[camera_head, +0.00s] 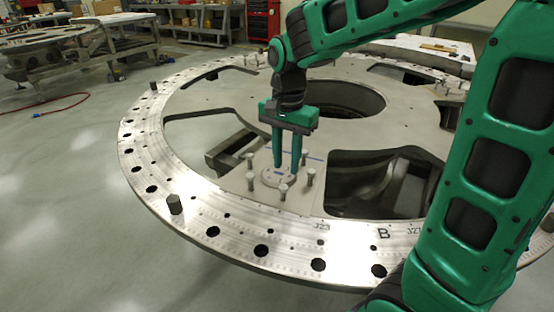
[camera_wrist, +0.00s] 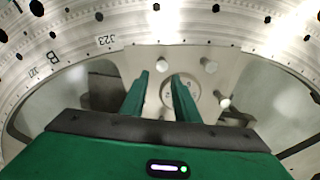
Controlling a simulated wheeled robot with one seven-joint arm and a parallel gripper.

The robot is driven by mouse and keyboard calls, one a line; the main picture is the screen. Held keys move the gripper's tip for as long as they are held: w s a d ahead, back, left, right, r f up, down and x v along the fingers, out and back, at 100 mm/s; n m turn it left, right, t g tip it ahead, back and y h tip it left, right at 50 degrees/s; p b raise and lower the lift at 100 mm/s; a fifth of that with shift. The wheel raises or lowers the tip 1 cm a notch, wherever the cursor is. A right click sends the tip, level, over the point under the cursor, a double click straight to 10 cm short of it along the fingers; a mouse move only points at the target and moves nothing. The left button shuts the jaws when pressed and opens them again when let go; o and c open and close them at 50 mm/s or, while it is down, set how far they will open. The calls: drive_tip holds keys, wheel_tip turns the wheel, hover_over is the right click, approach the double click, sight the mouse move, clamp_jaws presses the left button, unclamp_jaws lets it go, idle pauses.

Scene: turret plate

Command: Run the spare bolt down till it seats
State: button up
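The large grey turret plate (camera_head: 228,215) has a ring of dark holes. A small round disc (camera_head: 270,178) with a blue mark lies on its near part, with several grey bolts standing around it, one at the left (camera_head: 250,181), one in front (camera_head: 283,192) and one at the right (camera_head: 310,177). I cannot tell which bolt is the spare. My gripper (camera_head: 287,167) points down over the disc, its fingers apart with no bolt visible between them. In the wrist view the fingers (camera_wrist: 160,84) straddle part of the disc (camera_wrist: 193,84); a bolt (camera_wrist: 162,65) shows beyond them.
Dark bolts stand on the outer ring at the near left (camera_head: 174,205) and far left (camera_head: 153,87). Large cutouts open the plate beside the disc (camera_head: 375,185). Workbenches (camera_head: 90,50) and a red tool cabinet (camera_head: 263,20) stand behind.

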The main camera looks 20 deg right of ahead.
sight(283, 186)
drive_tip(key=f, duration=0.6)
drive_tip(key=shift+a+f, duration=0.25)
drive_tip(key=shift+f, duration=0.15)
drive_tip(key=shift+w+f+n, duration=0.1)
drive_tip(key=shift+f+n, duration=0.05)
drive_tip(key=shift+n, duration=0.25)
drive_tip(key=n, duration=0.4)
drive_tip(key=shift+n, duration=0.3)
drive_tip(key=n, duration=0.8)
drive_tip(key=shift+n, duration=0.4)
drive_tip(key=n, duration=0.8)
drive_tip(key=shift+n, duration=0.4)
drive_tip(key=n, duration=0.8)
drive_tip(key=shift+n, duration=0.4)
drive_tip(key=n, duration=0.4)
